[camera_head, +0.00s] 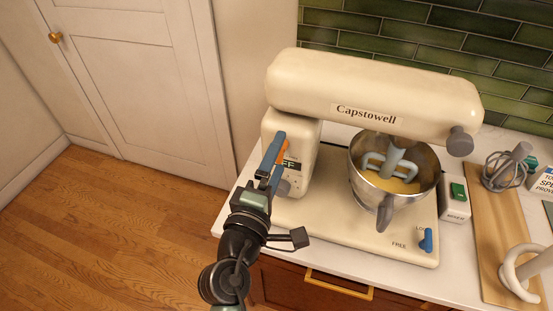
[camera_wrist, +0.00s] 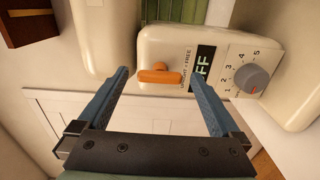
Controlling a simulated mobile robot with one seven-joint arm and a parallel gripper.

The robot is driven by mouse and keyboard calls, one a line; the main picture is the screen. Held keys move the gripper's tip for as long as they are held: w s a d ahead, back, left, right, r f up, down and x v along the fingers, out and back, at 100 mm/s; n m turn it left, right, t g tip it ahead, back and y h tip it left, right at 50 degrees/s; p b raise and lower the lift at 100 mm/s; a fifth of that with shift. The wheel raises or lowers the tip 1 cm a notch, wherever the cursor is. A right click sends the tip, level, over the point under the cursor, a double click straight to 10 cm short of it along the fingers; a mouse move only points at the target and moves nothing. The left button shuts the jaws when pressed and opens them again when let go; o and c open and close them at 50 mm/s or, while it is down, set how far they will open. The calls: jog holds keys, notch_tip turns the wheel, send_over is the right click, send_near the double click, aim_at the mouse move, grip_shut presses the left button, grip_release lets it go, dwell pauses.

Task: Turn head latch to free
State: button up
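The cream stand mixer (camera_head: 375,90) stands on the counter with its head level over the bowl. An orange lever (camera_wrist: 160,76) on the side of its column lies horizontally in the wrist view, beside small lettering that seems to end in "FREE". It also shows as an orange sliver (camera_head: 282,152) in the head view, partly hidden by a finger. My gripper (camera_wrist: 160,82) is open, with one blue finger on each side of the lever and a visible gap to it. In the head view my gripper (camera_head: 272,160) is against the column's left side.
The column has an OFF display (camera_wrist: 203,68) and a grey speed dial (camera_wrist: 252,78). A blue lever (camera_head: 426,240) sits by "FREE" lettering on the base. A steel bowl (camera_head: 365,185) holds yellow batter and a beater. Floor at left is clear.

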jog(key=b+v, duration=0.3)
jog(key=v, duration=1)
jog(key=shift+b, duration=0.4)
jog(key=w+d+r+m+t+y, duration=0.1)
jog(key=w+r+m+t, duration=0.3)
jog(key=r, duration=0.7)
jog(key=w+d+r+m+y, duration=0.1)
jog(key=w+d+r+m, duration=0.1)
jog(key=r+m, duration=0.65)
jog(key=s+r+m+t+y, duration=0.1)
jog(key=s+r+t, duration=0.2)
jog(key=r, duration=0.7)
jog(key=s+d+r+t+y, duration=0.1)
jog(key=s+r+t+y, duration=0.1)
jog(key=r, duration=0.9)
jog(key=shift+s+r+m+t+y, duration=0.3)
jog(key=shift+s+t, duration=0.3)
jog(key=shift+s, duration=0.45)
